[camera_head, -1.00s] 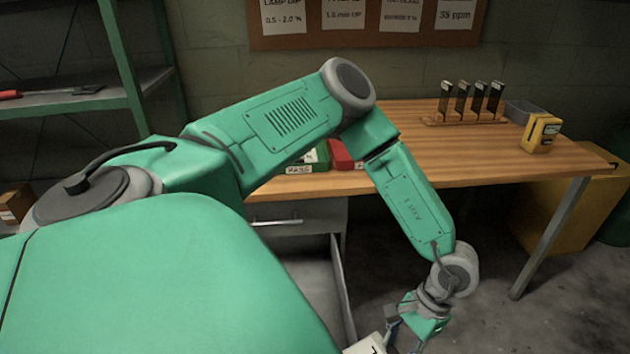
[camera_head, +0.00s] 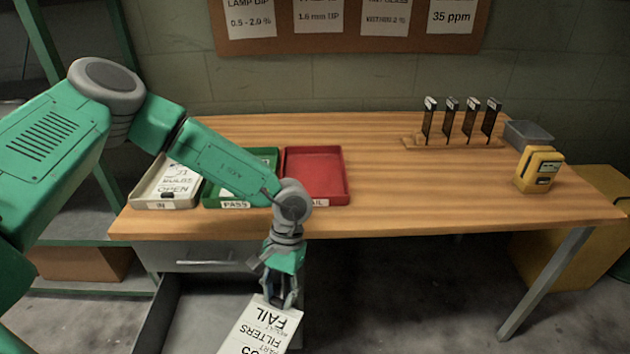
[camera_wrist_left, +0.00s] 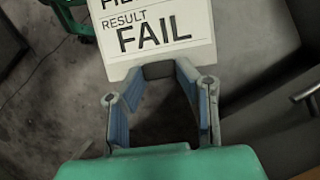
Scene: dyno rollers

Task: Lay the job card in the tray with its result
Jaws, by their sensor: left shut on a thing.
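My left gripper (camera_head: 279,296) is shut on the edge of a white job card (camera_head: 258,330). The card hangs in front of and below the table's front edge, partly over an open drawer. It reads "FILTERS" and "FAIL", and "RESULT FAIL" shows on the card in the left wrist view (camera_wrist_left: 155,35). A red tray (camera_head: 318,172) labelled "FAIL" stands on the table and looks empty. Left of it is a green tray (camera_head: 268,156) labelled "PASS", partly hidden by my left arm. A pale tray (camera_head: 150,192) labelled "IN" holds a card reading "BULBS" and "OPEN".
A wooden rack (camera_head: 455,143) with several dark upright pieces stands at the back right of the table (camera_head: 400,200). A grey bin (camera_head: 528,133) and a yellow device (camera_head: 538,169) are beside it. The table's middle is clear. The open drawer (camera_head: 205,320) juts out below.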

